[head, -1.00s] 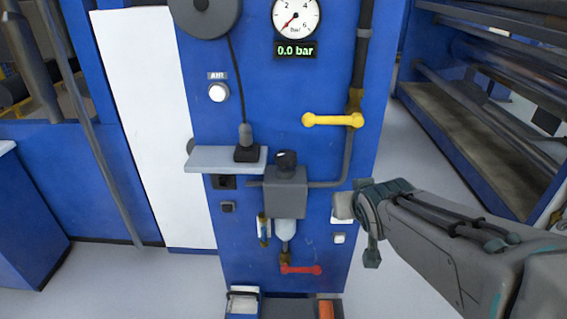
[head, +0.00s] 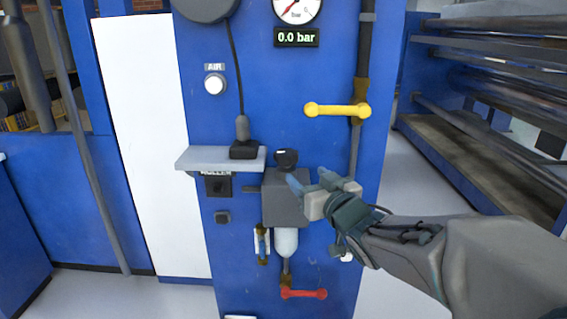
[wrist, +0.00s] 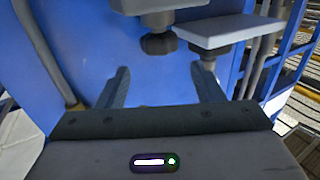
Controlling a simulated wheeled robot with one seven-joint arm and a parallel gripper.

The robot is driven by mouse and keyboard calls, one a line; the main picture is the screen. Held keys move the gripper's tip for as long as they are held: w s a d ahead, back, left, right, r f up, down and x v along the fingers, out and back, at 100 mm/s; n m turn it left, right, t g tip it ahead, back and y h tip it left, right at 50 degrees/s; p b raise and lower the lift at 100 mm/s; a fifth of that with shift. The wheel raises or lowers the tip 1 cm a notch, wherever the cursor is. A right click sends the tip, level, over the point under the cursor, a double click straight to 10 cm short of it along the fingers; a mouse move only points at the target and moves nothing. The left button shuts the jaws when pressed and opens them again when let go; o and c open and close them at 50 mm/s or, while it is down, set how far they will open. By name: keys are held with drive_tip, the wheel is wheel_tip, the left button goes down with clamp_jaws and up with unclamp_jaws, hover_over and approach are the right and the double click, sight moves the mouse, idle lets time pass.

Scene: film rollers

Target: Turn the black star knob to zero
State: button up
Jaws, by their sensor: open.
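A black knob (head: 286,159) sits on top of the grey regulator block (head: 284,205) on the blue panel. Its exact turn position cannot be read. My gripper (head: 311,180) is open and empty, in front of the block's upper right, just right of and below the knob in the head view. In the wrist view, which looks upside down, the knob (wrist: 158,43) lies ahead, between the directions of the two spread fingers (wrist: 160,84), and I see no contact. A small black switch (head: 218,185) sits left of the block under a label.
A grey shelf (head: 220,158) with a black plug and cable juts out left of the knob. A yellow lever (head: 337,110) is above right, a red lever (head: 304,294) below. The gauge display (head: 297,38) reads 0.0 bar. White floor is open at right.

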sight(292, 161)
drive_tip(key=b+x, duration=0.1)
drive_tip(key=x, duration=0.9)
drive_tip(key=shift+w+a, duration=0.15)
drive_tip(key=shift+w, duration=0.2)
drive_tip(key=c, duration=0.7)
